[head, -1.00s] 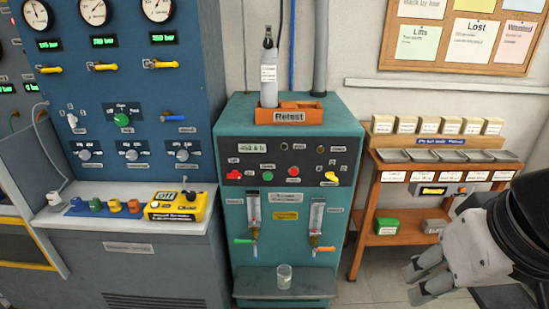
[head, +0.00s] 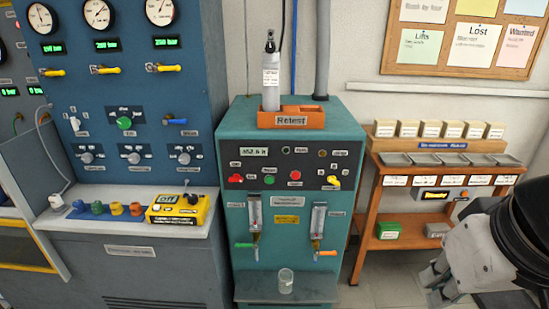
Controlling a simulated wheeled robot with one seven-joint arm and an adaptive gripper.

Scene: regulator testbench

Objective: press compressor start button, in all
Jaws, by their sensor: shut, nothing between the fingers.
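The compressor's teal cabinet (head: 240,262) stands in the middle of the head view with a dark control panel (head: 254,153). On the panel are a green button (head: 269,180), a red button (head: 295,175), a red knob or switch (head: 236,179) at the left and a yellow one (head: 333,182) at the right. The labels are too small to read surely. My gripper (head: 436,296) is at the lower right, shut and empty, apart from the cabinet and well below the panel.
A wooden rack (head: 366,213) stands to the right, behind my gripper. A blue gauge panel (head: 208,70) stands left.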

